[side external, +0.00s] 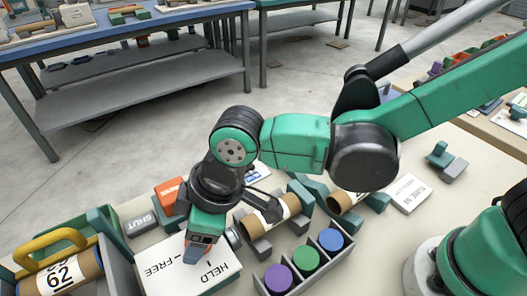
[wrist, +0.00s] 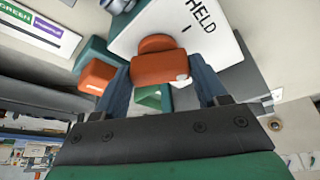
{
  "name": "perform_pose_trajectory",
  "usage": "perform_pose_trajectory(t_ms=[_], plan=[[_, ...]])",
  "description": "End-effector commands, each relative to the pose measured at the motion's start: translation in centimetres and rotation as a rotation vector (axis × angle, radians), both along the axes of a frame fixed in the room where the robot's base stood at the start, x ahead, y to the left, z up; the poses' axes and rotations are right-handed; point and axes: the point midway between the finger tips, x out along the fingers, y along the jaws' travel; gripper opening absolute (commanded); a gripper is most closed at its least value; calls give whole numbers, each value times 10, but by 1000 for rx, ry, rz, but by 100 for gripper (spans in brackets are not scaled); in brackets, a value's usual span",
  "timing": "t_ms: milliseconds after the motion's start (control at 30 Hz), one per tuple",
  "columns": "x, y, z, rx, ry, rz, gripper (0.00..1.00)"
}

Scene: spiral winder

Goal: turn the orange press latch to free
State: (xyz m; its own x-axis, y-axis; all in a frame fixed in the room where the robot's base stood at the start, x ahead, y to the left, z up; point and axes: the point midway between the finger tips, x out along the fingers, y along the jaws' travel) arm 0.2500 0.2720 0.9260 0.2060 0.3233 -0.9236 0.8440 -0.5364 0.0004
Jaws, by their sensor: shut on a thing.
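The orange press latch (wrist: 160,68) shows in the wrist view between my two blue fingers, at the edge of a white plate (wrist: 150,28). My gripper (wrist: 163,75) is shut on it. A short tick and the word HELD are on the plate just beyond the latch. In the side view my gripper (side external: 191,254) points down over the same white plate (side external: 165,272), between the words FREE and HELD. There my gripper hides the latch, so its exact angle cannot be told.
Another orange block (side external: 168,190) stands behind, near a SHUT label (side external: 140,222). A grey tray (side external: 292,281) with purple, green and blue pieces is close on the right. A labelled tube (side external: 268,214) lies behind it. A yellow handle (side external: 48,246) and tube 62 (side external: 62,277) are left.

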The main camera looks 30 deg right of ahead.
Motion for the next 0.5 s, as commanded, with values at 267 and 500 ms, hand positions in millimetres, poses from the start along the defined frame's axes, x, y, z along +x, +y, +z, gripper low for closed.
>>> perform_pose_trajectory(t_ms=[267,500], plan=[[-1,1,0,-2,-1,-259,13],[-2,2,0,-2,-2,-487,13]])
